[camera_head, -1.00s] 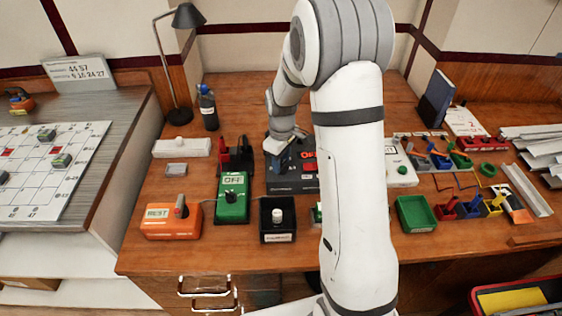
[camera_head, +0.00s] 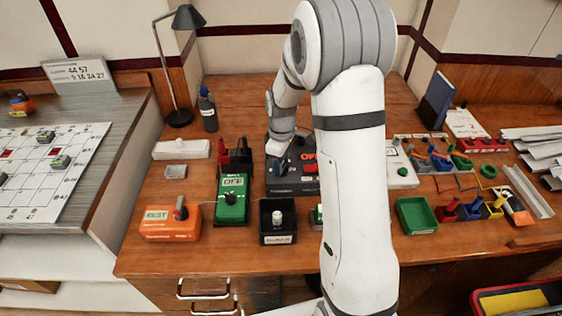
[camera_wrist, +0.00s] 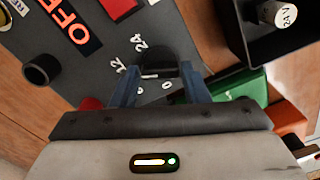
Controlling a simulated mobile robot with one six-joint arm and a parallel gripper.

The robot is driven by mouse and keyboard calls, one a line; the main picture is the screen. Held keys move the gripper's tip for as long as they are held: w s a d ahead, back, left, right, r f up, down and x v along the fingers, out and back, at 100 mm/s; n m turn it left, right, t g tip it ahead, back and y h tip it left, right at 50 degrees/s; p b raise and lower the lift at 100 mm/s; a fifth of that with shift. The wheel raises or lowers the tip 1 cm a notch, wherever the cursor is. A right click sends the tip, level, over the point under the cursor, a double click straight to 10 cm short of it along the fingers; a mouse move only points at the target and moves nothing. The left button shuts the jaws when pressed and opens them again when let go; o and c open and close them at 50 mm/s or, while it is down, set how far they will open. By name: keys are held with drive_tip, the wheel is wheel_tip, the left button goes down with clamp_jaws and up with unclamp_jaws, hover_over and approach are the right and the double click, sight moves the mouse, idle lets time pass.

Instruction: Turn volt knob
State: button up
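The volt knob (camera_wrist: 157,64) is a dark round knob on a dark grey power panel (camera_wrist: 186,42), with white marks including 0, 12 and 24 around it. In the wrist view my gripper (camera_wrist: 158,72) has its two blue fingers on opposite sides of the knob, seemingly closed against it. The knob's pointer direction is hard to make out. In the head view my gripper (camera_head: 283,162) is over the left part of the panel (camera_head: 290,187), hiding the knob. The panel's display (camera_wrist: 69,22) reads OFF in red.
A green OFF unit (camera_head: 232,204) and an orange REST box (camera_head: 170,222) are to the left. A green tray (camera_head: 416,216) stands right of my arm.

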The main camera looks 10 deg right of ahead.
drive_tip(key=o, duration=0.4)
drive_tip(key=shift+c, duration=0.2)
wheel_tip(320, 180, up, 8)
drive_tip(key=shift+f, duration=0.1)
idle(0.5)
drive_tip(key=s+r+m+t, duration=0.1)
drive_tip(key=s+r+m, duration=0.3)
drive_tip(key=s, duration=0.8)
drive_tip(key=s+r+m+t, duration=0.1)
drive_tip(key=s+r+m, duration=0.3)
drive_tip(key=s, duration=0.8)
drive_tip(key=m, duration=0.2)
drive_tip(key=shift+a+r+m+t, duration=0.15)
drive_tip(key=shift+a+m+t, duration=0.15)
drive_tip(key=shift+m, duration=0.1)
